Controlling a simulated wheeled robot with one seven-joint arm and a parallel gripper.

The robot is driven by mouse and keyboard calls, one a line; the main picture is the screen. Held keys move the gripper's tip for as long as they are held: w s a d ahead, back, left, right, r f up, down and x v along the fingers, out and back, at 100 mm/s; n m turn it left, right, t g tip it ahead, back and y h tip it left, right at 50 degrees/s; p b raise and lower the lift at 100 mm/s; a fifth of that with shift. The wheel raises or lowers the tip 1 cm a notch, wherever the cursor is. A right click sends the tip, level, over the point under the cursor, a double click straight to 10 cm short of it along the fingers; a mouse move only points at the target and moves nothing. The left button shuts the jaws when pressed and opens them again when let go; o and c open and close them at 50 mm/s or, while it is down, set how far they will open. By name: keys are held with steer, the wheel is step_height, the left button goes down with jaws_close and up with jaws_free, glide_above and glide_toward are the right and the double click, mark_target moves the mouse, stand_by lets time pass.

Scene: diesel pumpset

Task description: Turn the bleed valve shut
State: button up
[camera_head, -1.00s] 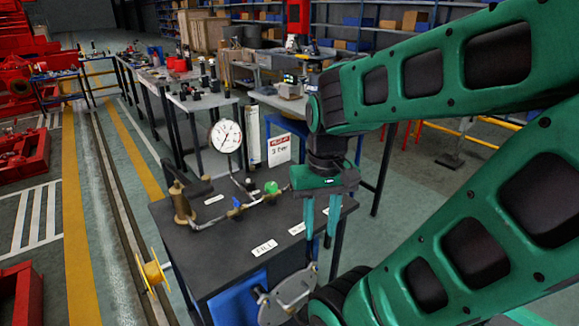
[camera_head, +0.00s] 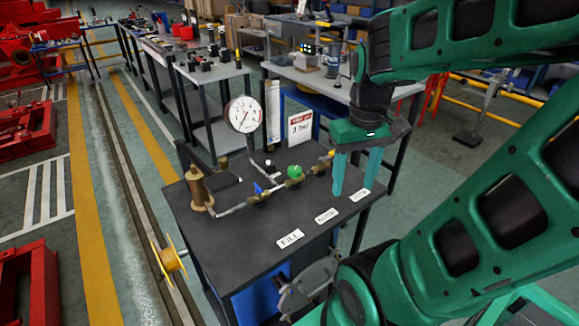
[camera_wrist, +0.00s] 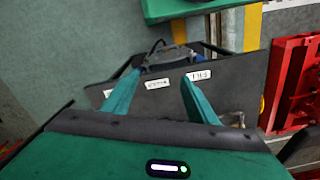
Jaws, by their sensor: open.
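A pipe line with small valves runs along the dark bench top (camera_head: 245,255). It carries a blue handle (camera_head: 258,188), a green knob (camera_head: 295,172) and a yellow handle (camera_head: 329,157) at its right end. I cannot tell which is the bleed valve; the left label (camera_head: 290,238) reads FILL, and the other labels are too small to read surely. My gripper (camera_head: 355,188) is open and empty, pointing down over the bench's right end, just right of the yellow handle. In the wrist view, the open fingers (camera_wrist: 160,80) frame the middle label (camera_wrist: 157,83); the valves are mostly hidden there.
A round gauge (camera_head: 243,114) and a brass cylinder (camera_head: 198,188) rise from the bench. A red-and-white sign (camera_head: 300,127) stands behind it. A yellow reel (camera_head: 170,259) sticks out at the left. Other worktables (camera_head: 215,75) stand behind; the bench front is clear.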

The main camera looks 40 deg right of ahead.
steer(key=w+d+r+n, duration=0.1)
steer(key=w+d+n, duration=0.1)
steer(key=w+n, duration=0.75)
steer(key=n, duration=0.7)
glide_toward(293, 169)
steer(key=shift+m, duration=0.25)
step_height(293, 169, down, 8)
steer(key=shift+d+f, duration=0.1)
steer(key=shift+f, duration=0.1)
steer(key=shift+c, duration=0.3)
steer(key=c, duration=1)
steer(key=shift+a, duration=0.35)
steer(key=shift+d, duration=0.3)
